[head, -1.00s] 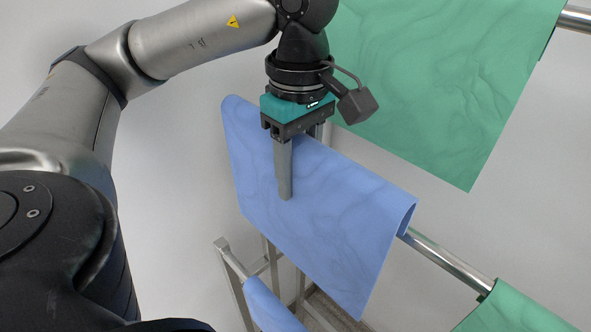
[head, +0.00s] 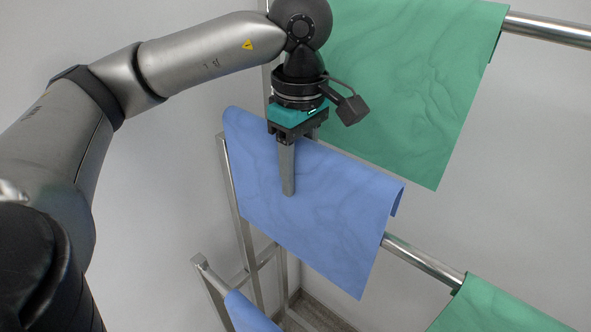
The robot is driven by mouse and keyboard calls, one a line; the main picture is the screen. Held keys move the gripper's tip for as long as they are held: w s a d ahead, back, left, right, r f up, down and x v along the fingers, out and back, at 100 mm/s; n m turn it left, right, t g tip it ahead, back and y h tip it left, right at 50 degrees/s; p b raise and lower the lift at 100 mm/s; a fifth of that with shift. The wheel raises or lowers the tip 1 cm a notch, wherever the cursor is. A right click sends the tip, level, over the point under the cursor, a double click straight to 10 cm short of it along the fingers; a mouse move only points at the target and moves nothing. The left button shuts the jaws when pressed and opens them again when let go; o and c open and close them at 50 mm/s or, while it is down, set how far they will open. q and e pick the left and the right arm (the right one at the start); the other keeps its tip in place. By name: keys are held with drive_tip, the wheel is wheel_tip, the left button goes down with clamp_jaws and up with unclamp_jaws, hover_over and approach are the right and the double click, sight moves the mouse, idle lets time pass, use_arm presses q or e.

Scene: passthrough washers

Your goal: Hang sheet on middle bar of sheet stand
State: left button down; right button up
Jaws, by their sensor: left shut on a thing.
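In the head view a blue sheet (head: 330,215) drapes over the middle bar (head: 425,262) of the metal sheet stand (head: 233,185), folded over the bar with its front side hanging down. My left gripper (head: 288,190) points down at the sheet's upper part, one finger in front of the cloth and the other hidden behind it. It is shut on the blue sheet. My right gripper is not in view.
A green sheet (head: 410,90) hangs from the upper bar (head: 550,30) behind. Another green sheet (head: 500,308) hangs further right on the middle bar. Another blue sheet (head: 248,315) is low at the front. A bare stretch of middle bar lies between the blue and green sheets.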

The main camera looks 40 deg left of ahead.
sight(299, 207)
use_arm(q)
drive_tip(key=shift+f+b, duration=3.5)
drive_tip(key=shift+f, duration=0.35)
drive_tip(key=shift+c, duration=1.4)
unclamp_jaws()
wheel_tip(299, 207, up, 5)
drive_tip(key=shift+r, duration=0.1)
wheel_tip(299, 207, up, 10)
drive_tip(key=p, duration=0.4)
drive_tip(key=shift+p, duration=0.35)
